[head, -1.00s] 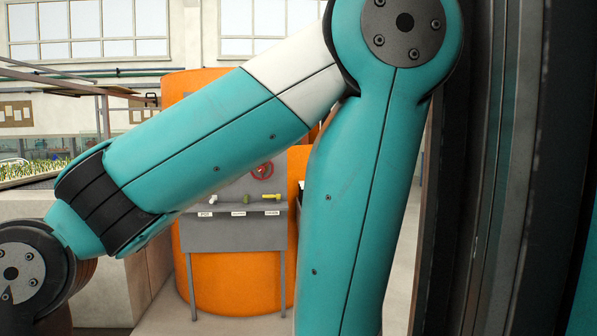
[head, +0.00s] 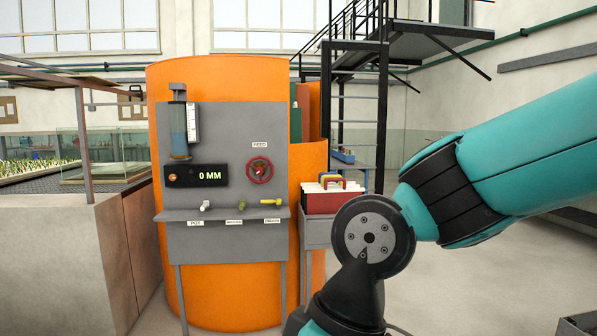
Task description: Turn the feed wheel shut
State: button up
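The feed wheel (head: 260,170) is a small red handwheel on the grey panel (head: 222,132), right of centre, under a label reading FEED. The panel is fixed to the front of an orange tank (head: 218,72). Nothing covers the wheel. Whether it is open or shut cannot be told. My arm stands at the right, apart from the panel. My gripper is out of the picture.
A shelf below the wheel holds a white tap (head: 205,206), a green one and a yellow one (head: 271,201), with labels. A cart with a red box (head: 333,201) stands right of the tank. A concrete trough wall (head: 75,255) is at left. Floor at right is open.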

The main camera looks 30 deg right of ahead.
aim_at(259, 170)
jog(key=i, duration=2.45)
jog(key=z, duration=0.75)
